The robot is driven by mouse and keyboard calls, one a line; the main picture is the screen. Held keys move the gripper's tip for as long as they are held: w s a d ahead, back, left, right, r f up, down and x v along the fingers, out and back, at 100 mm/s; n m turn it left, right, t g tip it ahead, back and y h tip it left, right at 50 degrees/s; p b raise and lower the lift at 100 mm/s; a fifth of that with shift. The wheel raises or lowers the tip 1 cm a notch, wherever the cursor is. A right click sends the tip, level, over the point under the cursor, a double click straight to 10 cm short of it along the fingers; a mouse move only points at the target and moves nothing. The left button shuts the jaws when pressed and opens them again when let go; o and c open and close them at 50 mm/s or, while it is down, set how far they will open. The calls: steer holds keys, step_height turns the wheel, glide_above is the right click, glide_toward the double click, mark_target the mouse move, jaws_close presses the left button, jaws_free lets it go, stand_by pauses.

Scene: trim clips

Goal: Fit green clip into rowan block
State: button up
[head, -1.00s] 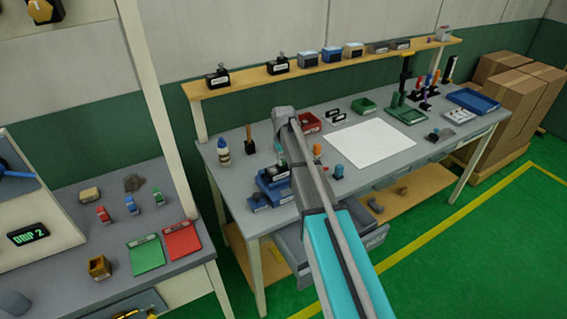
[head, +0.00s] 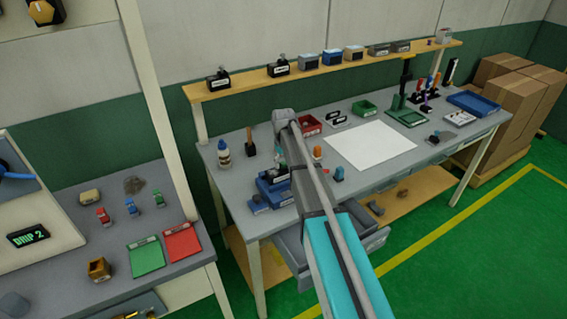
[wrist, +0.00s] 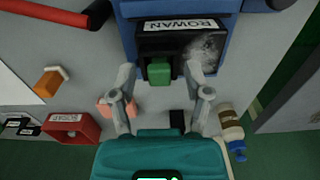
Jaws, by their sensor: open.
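The green clip (wrist: 160,73) sits at the open front of a dark block with the white ROWAN label, the rowan block (wrist: 181,45). The clip's back end meets the block's slot; how deep it sits I cannot tell. My gripper (wrist: 160,80) is open, with one finger on each side of the clip and gaps showing to both. In the head view my arm hides the gripper and the clip. The rowan block's blue stand (head: 270,190) shows partly there, at the near left of the bench.
A red bin (wrist: 72,127), an orange clip (wrist: 48,82) and a bottle (wrist: 230,130) stand around the gripper. On the bench a white sheet (head: 370,145) lies to the right. A shelf (head: 325,66) with several blocks runs along the back.

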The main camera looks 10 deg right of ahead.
mark_target(284, 163)
steer(key=shift+r, duration=0.2)
step_height(284, 163, up, 12)
steer(key=p, duration=1.2)
stand_by(0.7)
steer(key=s+m, duration=0.3)
steer(key=s, duration=2.5)
steer(key=shift+s+m, duration=0.3)
steer(key=shift+s, duration=0.05)
step_height(284, 163, down, 10)
steer(key=b, duration=0.9)
steer(key=shift+b, duration=0.3)
steer(key=shift+r, duration=0.1)
